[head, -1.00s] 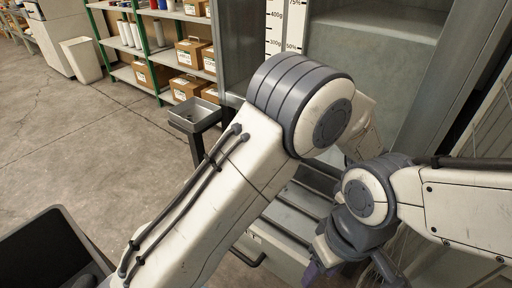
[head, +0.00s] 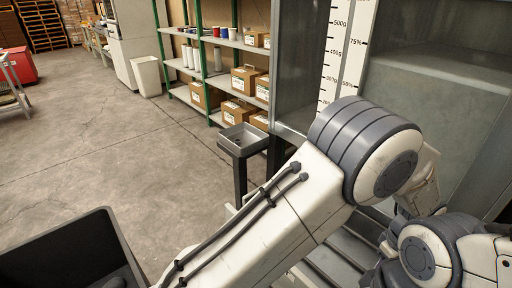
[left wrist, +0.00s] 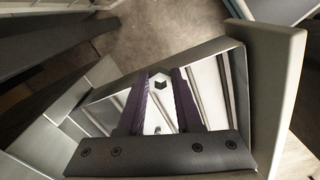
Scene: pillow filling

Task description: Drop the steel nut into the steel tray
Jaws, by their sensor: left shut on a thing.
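The steel tray (head: 243,138) is a shallow grey metal box on a dark stand, in the middle of the head view, before the shelving. My left gripper (left wrist: 164,76) has purple fingers and shows in the left wrist view, shut on a small dark hexagonal steel nut (left wrist: 160,83) near its fingertips. In the head view my left arm's joint hides that gripper. My right arm enters at the lower right of the head view; its gripper is out of frame.
Green-framed shelves (head: 225,45) with boxes stand behind the tray. A grey metal cabinet (head: 440,100) with a gauge strip (head: 345,50) is on the right. A dark open bin (head: 70,255) sits lower left. The concrete floor (head: 110,150) left of the tray is clear.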

